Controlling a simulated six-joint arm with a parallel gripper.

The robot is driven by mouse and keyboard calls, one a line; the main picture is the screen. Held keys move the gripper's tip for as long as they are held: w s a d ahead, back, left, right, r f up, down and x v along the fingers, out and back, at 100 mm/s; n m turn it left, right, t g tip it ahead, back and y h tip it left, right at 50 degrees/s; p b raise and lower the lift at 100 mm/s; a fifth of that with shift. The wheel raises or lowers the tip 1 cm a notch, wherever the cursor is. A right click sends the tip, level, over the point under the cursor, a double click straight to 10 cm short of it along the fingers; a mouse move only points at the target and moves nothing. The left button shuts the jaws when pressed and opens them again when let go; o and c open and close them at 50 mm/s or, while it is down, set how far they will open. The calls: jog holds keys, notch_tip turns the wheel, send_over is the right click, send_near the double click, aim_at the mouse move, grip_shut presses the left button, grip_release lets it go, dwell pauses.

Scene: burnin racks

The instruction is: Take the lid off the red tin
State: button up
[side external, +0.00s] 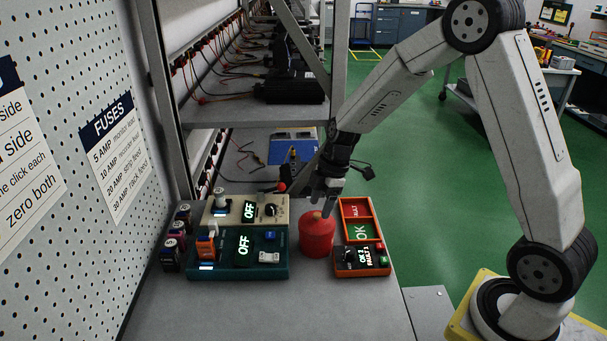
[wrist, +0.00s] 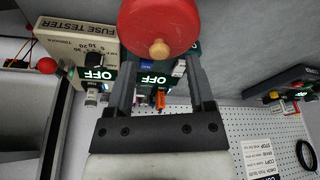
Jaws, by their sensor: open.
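The red tin (side external: 318,240) stands upright on the grey bench between the testers and the orange sorting tray. Its red lid (wrist: 158,20), with a small tan knob (wrist: 159,49), appears to be on it. The lid is large at the top of that view, close to the fingertips; contact cannot be told.
A teal tester (side external: 240,258) and a cream fuse tester (side external: 264,206), both reading OFF, stand left of the tin. The bench front (side external: 290,315) is clear.

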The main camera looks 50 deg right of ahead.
aim_at(317, 219)
jog(key=shift+x, duration=1.25)
grip_shut()
